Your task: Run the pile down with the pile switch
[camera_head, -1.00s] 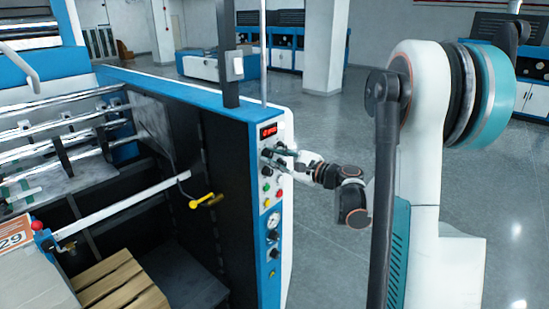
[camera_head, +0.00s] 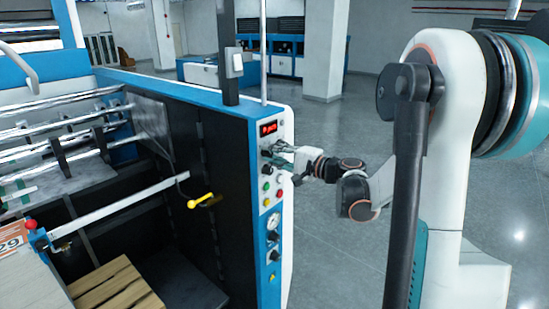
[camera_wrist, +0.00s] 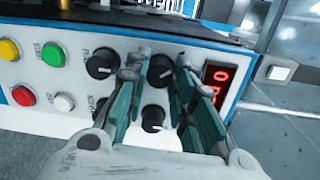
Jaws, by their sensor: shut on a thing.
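The control panel (camera_head: 269,200) is on the end of the blue and white machine. In the wrist view it is a white face (camera_wrist: 22,72) with several black knobs. My gripper (camera_wrist: 162,64) reaches the panel with one finger on each side of a black knob (camera_wrist: 160,72) and is shut on it. Another black knob (camera_wrist: 153,118) shows between the fingers, nearer the palm. A labelled black knob (camera_wrist: 99,64) sits left of the fingers. I cannot read which knob is the pile switch. In the head view my gripper (camera_head: 276,161) partly hides the knobs.
A red display (camera_wrist: 216,82) is right of the fingers. Yellow (camera_wrist: 8,50), green (camera_wrist: 53,54), red (camera_wrist: 23,96) and white (camera_wrist: 64,102) buttons are at left. The wooden pallet (camera_head: 118,290) is inside the machine. Grey floor (camera_head: 330,130) is open beyond.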

